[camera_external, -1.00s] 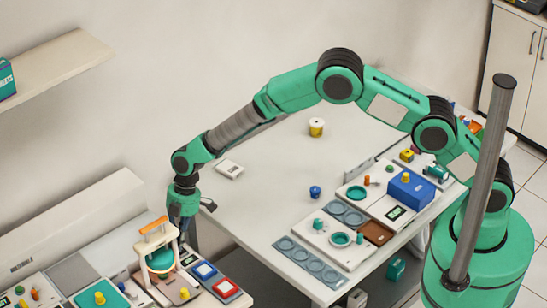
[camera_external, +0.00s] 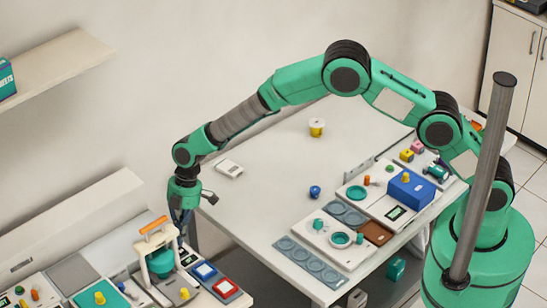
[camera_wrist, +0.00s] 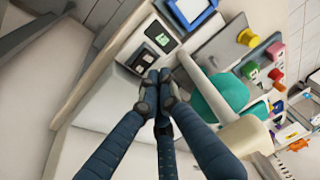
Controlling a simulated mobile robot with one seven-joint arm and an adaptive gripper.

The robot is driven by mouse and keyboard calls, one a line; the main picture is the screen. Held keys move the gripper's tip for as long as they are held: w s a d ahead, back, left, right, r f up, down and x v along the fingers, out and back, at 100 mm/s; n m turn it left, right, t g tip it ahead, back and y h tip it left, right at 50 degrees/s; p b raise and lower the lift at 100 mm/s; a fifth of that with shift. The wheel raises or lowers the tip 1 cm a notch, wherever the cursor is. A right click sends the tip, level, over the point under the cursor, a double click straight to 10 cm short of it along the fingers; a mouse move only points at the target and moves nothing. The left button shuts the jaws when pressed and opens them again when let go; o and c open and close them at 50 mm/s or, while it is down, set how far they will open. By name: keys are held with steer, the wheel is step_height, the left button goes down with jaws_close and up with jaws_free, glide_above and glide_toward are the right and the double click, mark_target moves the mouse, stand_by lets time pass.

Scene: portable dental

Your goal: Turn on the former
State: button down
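The former (camera_external: 159,252) stands on the lower-left bench, with a cream frame, an orange handle and a teal dome. In the wrist view its teal dome (camera_wrist: 222,97) and part of the cream frame show at the right. A panel with black switches (camera_wrist: 144,62) and a small lit display (camera_wrist: 160,37) is just beyond my fingertips. My gripper (camera_external: 181,222) points down beside the former, on its far right side. In the wrist view my gripper (camera_wrist: 160,88) has its fingertips together with nothing visible between them. Whether they touch the switches cannot be told.
A blue-framed box (camera_external: 204,271) and a red-framed box (camera_external: 226,288) lie to the right of the former. A large white table (camera_external: 265,165) stands behind, holding models and a blue box (camera_external: 410,190). Coloured knobs (camera_wrist: 275,52) crowd the wrist view's upper right.

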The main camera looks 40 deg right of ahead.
steer(key=v, duration=1)
steer(key=shift+s+p, duration=0.4)
steer(key=shift+s, duration=0.05)
steer(key=shift+r, duration=0.15)
steer(key=shift+w+d+r+t+p, duration=0.15)
steer(key=shift+w+r+t+p, duration=0.4)
steer(key=shift+p, duration=0.7)
steer(key=shift+f, duration=0.3)
glide_above(179, 247)
steer(key=f, duration=1.1)
steer(key=shift+s+f+b, duration=0.15)
steer(key=shift+s+b, duration=0.1)
steer(key=shift+b, duration=0.15)
steer(key=shift+w+f, duration=0.25)
steer(key=shift+f, duration=0.75)
steer(key=shift+f, duration=0.1)
